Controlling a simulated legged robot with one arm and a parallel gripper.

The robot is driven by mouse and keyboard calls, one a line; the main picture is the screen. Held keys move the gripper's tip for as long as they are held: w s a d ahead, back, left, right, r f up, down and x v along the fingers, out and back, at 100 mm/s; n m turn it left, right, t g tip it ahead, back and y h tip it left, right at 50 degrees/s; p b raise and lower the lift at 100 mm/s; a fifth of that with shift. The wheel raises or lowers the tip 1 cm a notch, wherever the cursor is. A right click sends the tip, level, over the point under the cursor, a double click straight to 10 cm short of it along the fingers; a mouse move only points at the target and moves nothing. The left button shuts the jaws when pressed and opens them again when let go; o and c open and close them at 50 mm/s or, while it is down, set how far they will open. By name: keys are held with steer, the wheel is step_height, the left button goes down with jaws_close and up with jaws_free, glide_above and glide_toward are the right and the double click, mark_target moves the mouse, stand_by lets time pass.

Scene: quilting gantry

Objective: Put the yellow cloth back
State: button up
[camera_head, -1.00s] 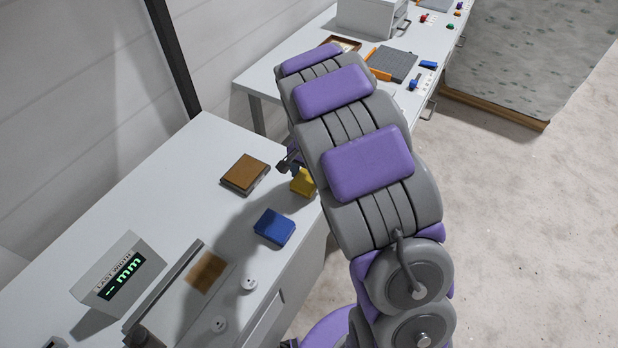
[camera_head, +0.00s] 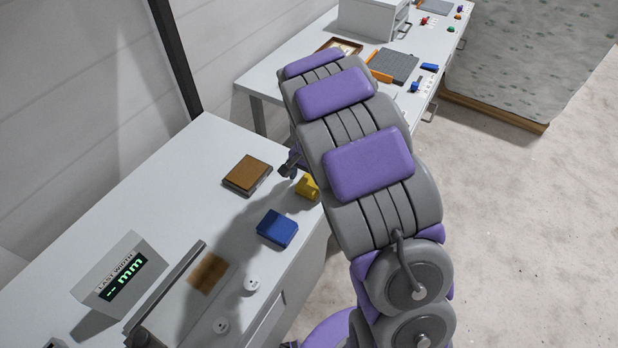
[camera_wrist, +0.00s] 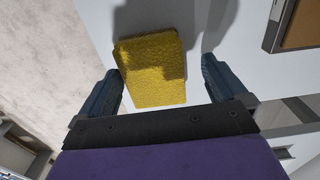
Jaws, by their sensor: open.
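The yellow cloth (camera_head: 307,187) is a small folded block on the near white table, close to its right edge and partly hidden behind my arm in the head view. In the wrist view the yellow cloth (camera_wrist: 152,69) lies ahead of and between my open fingers, with a shadow across its upper part. My gripper (camera_wrist: 168,82) is open and empty. In the head view only a dark bit of my gripper (camera_head: 288,166) shows beside the cloth; the rest is hidden by my arm. I cannot tell the gripper's exact height above the table.
A blue folded block (camera_head: 277,229) lies nearer on the white table (camera_head: 150,190). A brown-topped pad (camera_head: 247,174) sits to the cloth's left. A digital display box (camera_head: 122,277) and a long flat device (camera_head: 190,290) stand at the front. A second table (camera_head: 270,80) holds small items.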

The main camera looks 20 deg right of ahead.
mark_target(310, 181)
steer(key=shift+d+r, duration=0.2)
steer(key=shift+r, duration=0.1)
step_height(310, 181, up, 11)
steer(key=p, duration=0.3)
steer(key=shift+d+r, duration=0.15)
steer(key=shift+r, duration=0.05)
steer(key=shift+d, duration=0.1)
